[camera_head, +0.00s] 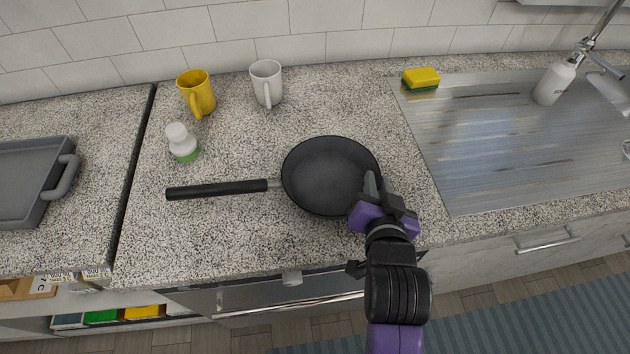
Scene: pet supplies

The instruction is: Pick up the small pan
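The small pan (325,172) is a dark round frying pan lying flat on the speckled counter. Its long black handle (217,189) points left. My gripper (372,192) is at the pan's right front rim and overlaps it in the picture. A grey fingertip shows over the rim. The gripper hides that part of the rim. I cannot tell whether the fingers are open or shut, or whether they touch the pan.
A white bottle with a green base (182,143), a yellow mug (197,94) and a white mug (267,83) stand behind the handle. A grey tray (25,185) is at left. A sponge (421,79), soap dispenser (553,83) and steel sink area (500,140) are at right.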

